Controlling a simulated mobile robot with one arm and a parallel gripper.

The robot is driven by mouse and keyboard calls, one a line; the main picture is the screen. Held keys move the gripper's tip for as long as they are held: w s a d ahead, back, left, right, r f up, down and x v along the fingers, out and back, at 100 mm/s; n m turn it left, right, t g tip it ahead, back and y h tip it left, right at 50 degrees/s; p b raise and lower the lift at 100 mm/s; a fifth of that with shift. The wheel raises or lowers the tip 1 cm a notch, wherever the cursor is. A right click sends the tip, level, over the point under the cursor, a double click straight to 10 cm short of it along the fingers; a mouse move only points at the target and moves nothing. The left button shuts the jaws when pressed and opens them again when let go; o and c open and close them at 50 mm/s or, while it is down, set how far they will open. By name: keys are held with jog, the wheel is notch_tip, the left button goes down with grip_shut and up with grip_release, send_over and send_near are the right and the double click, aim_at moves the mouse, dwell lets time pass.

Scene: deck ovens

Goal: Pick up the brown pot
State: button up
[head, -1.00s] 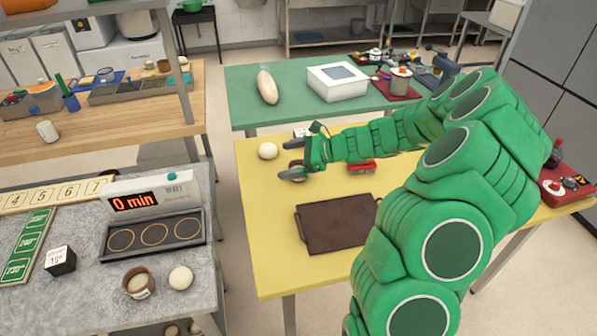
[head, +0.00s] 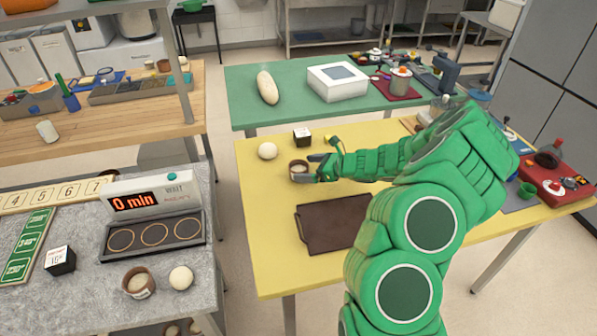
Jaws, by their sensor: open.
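A small brown pot (head: 299,168) with pale contents stands on the yellow table (head: 275,240), near its far left part. My gripper (head: 306,167) is at the pot's right side, its fingers pointing left. One finger is by the pot's far right edge and the other overlaps its near side in the picture. The gripper is open; whether a finger touches the pot I cannot tell. A similar brown pot (head: 138,284) stands on the grey counter (head: 195,312) at lower left.
A red tray (head: 552,186) holds items at right. The yellow table's left front is clear.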

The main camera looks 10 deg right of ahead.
aim_at(296, 165)
jog(key=shift+r+x, duration=0.15)
jog(key=shift+x, duration=1.1)
jog(key=shift+r+x, duration=0.1)
jog(key=shift+x, duration=1.2)
jog(key=shift+w, duration=0.1)
jog(key=c, duration=1.2)
jog(key=shift+o, duration=0.2)
jog(key=shift+r, duration=0.45)
notch_tip(296, 165, up, 2)
jog(key=shift+r, duration=0.15)
jog(key=s+r, duration=0.9)
jog(key=s, duration=0.5)
jog(key=shift+a+r, duration=0.35)
jog(key=shift+a, duration=0.1)
